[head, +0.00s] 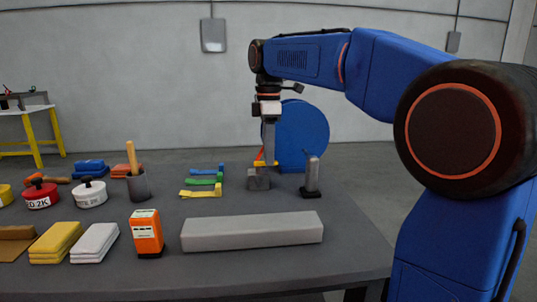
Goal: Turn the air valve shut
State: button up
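The air valve looks to be the small grey metal block (259,182) on the table, with an orange-yellow lever (262,164) at its top. It stands in front of a large blue round body (302,132). My gripper (268,160) points straight down right above the block, its fingertips at the lever. The fingers overlap in this view, so I cannot tell whether they are open, shut or touching the lever. The fingers hide part of the lever, and its exact angle is hard to make out.
A grey upright part (312,174) stands close to the right of the valve. Yellow, green and blue strips (204,182) lie to its left. A long grey bar (252,232) and an orange box (147,233) are in front. A cup (138,187) stands further left.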

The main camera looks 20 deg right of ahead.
jog(key=shift+f, duration=0.4)
grip_shut()
